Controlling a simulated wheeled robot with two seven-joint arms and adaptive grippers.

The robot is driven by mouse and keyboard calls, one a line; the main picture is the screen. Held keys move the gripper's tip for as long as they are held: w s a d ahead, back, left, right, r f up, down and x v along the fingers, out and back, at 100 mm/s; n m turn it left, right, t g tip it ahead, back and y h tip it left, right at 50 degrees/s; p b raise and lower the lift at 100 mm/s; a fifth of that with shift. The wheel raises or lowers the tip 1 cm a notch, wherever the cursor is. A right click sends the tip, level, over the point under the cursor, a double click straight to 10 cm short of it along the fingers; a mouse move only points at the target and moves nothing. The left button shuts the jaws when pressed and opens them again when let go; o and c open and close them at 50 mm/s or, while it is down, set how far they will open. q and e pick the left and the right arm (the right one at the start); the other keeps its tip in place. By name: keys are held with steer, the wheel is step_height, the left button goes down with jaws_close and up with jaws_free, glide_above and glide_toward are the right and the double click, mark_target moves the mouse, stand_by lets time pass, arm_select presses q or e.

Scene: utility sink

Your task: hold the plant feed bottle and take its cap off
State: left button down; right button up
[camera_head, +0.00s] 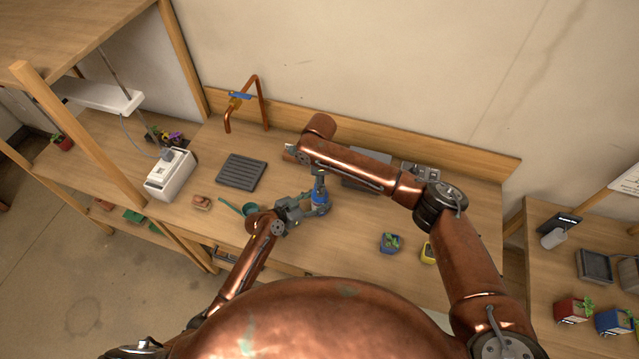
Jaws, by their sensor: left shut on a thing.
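The plant feed bottle (320,198) stands near the middle of the wooden counter and shows a blue body. My left gripper (317,208) reaches in from the left and is shut on the bottle's side. A narrow grey-green part (318,178) shows right above the bottle; I cannot tell whether it is the cap or part of my right gripper. My right arm comes in from the right and bends over the counter, its wrist just above and behind the bottle. The right gripper's fingers are not clear, as the arm hides much of that spot.
A dark ribbed mat (242,172) and a green scoop-like thing (240,208) lie left of the bottle. A white box (170,175) stands farther left. A copper tap (245,100) rises at the back.

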jaws_close()
steer(key=n, duration=0.3)
steer(key=shift+n, duration=0.4)
steer(key=n, duration=0.3)
steer(key=shift+n, duration=0.4)
steer(key=n, duration=0.5)
steer(key=shift+n, duration=0.3)
steer(key=n, duration=0.3)
steer(key=shift+w+n, duration=0.1)
steer(key=shift+n, duration=0.2)
steer(key=n, duration=0.4)
steer(key=shift+r, duration=0.1)
steer(key=n, duration=0.3)
steer(key=shift+n, duration=0.4)
steer(key=n, duration=0.3)
steer(key=shift+n, duration=0.4)
steer(key=n, duration=0.7)
steer(key=shift+n, duration=0.4)
steer(key=n, duration=1.1)
steer(key=shift+r+n, duration=0.1)
steer(key=shift+n, duration=0.3)
steer(key=n, duration=0.6)
